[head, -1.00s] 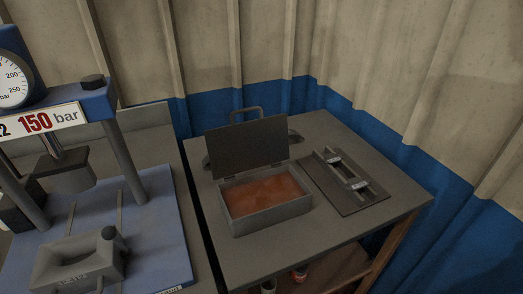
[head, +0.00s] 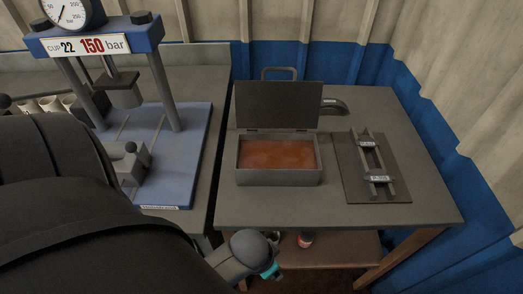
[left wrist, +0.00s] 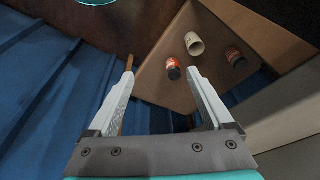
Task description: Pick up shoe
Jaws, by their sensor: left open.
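A dark curved piece with a small white label, which looks like the shoe (head: 338,106), lies on the right-hand bench behind the box. The open lid hides part of it. My left arm crosses the lower left of the head view, its wrist below the bench's front edge. My left gripper (left wrist: 160,73) is open and empty in the left wrist view, its fingers pointing toward the lower shelf. It is apart from the shoe, which I cannot make out in that view. My right gripper is in neither view.
The grey box (head: 279,178) holds reddish-brown material, lid upright. A blue press (head: 185,150) stands left. The lower shelf (left wrist: 156,83) holds a pale cup (left wrist: 194,44) and two red-labelled containers (left wrist: 173,70) (left wrist: 235,58).

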